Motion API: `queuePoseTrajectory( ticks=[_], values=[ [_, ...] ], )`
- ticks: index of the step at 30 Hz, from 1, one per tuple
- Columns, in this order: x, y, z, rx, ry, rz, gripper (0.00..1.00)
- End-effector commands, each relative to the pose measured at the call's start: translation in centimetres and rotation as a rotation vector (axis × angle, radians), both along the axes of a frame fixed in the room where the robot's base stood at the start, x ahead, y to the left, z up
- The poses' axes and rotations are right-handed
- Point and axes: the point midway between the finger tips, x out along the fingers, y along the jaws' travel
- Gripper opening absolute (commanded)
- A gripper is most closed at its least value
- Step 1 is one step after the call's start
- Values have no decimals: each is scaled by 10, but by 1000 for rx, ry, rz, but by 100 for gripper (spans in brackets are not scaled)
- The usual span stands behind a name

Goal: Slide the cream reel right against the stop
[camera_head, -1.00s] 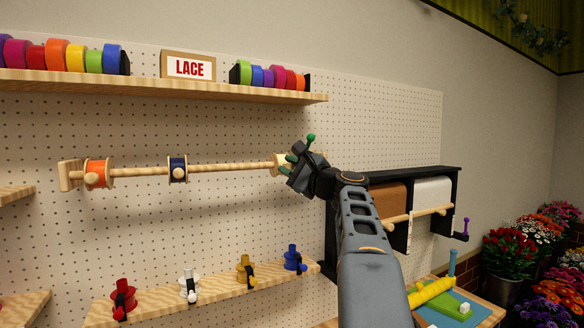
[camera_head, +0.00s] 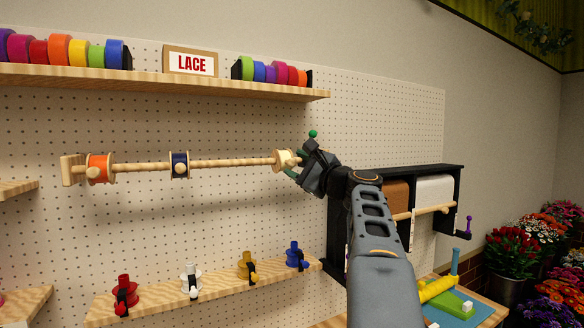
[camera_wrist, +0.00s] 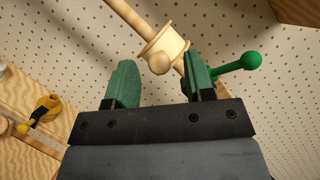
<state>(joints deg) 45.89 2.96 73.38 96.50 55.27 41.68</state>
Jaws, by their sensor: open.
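The cream reel (camera_head: 283,160) sits on the right part of a wooden rod (camera_head: 225,164) mounted along the pegboard. Its round knob faces me in the wrist view (camera_wrist: 160,62). My gripper (camera_head: 297,163) is open just right of and in front of the reel. In the wrist view the reel and its knob show beyond and between the spread green fingers (camera_wrist: 162,85), with no visible grip. A green ball-ended handle (camera_head: 312,134) stands by the rod's right end, beside the right finger in the wrist view. The stop itself is hidden behind my gripper.
A navy reel (camera_head: 179,165) and an orange reel (camera_head: 99,168) sit further left on the rod. A ribbon shelf (camera_head: 170,79) runs above, and a lower shelf (camera_head: 215,286) holds several small spools. A black paper-roll rack (camera_head: 400,168) stands right, behind my arm.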

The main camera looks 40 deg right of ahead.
Motion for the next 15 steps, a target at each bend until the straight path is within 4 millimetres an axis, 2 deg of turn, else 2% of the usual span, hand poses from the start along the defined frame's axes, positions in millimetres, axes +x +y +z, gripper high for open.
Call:
queuePoseTrajectory(
  ticks=[1,9,15],
  values=[
    [-11,-2,-6,-2,-2,-5,49],
    [-64,-13,-19,-2,-1,-6,49],
    [-92,-18,-24,0,-1,-3,49]
  ],
)
